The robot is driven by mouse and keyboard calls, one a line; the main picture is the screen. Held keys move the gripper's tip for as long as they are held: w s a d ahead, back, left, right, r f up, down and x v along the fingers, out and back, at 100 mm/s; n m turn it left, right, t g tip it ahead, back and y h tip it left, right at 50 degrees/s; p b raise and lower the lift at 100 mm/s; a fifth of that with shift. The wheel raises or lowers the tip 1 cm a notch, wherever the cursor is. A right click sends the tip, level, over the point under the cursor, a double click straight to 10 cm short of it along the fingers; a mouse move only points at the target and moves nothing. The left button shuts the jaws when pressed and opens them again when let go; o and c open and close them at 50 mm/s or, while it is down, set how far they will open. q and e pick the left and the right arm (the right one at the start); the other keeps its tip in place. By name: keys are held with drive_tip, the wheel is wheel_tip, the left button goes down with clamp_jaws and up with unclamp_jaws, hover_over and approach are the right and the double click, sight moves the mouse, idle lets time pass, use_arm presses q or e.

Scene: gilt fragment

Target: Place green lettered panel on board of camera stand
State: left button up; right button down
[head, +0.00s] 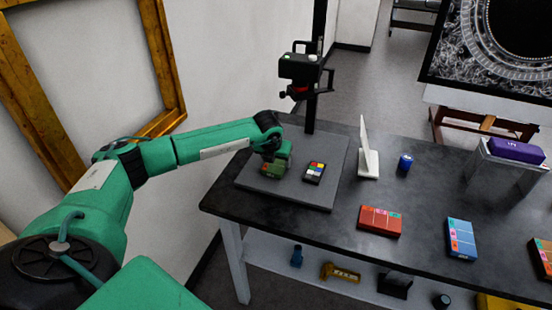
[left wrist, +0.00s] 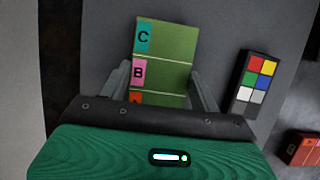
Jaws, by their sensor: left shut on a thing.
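The green lettered panel (left wrist: 168,58) shows in the left wrist view with a teal C tab, a pink B tab and part of an orange tab. My left gripper (left wrist: 162,90) is shut on it, with one finger on each side. In the head view the panel (head: 268,170) is at or just above the grey board (head: 318,196) of the camera stand (head: 312,90); I cannot tell if it touches. The gripper (head: 276,160) hides part of it. My right gripper is not in view.
A colour checker (head: 315,172) lies on the board right of the panel. A white upright plate (head: 368,150), a blue can (head: 404,164), a red panel (head: 380,221) and a blue panel (head: 461,238) stand or lie on the dark table. The camera (head: 302,68) hangs above the board.

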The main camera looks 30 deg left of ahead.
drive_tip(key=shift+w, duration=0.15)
use_arm(q)
drive_tip(key=shift+f, duration=0.2)
drive_tip(key=o, duration=1.1)
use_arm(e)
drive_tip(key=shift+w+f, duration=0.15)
use_arm(q)
drive_tip(key=shift+r, duration=0.1)
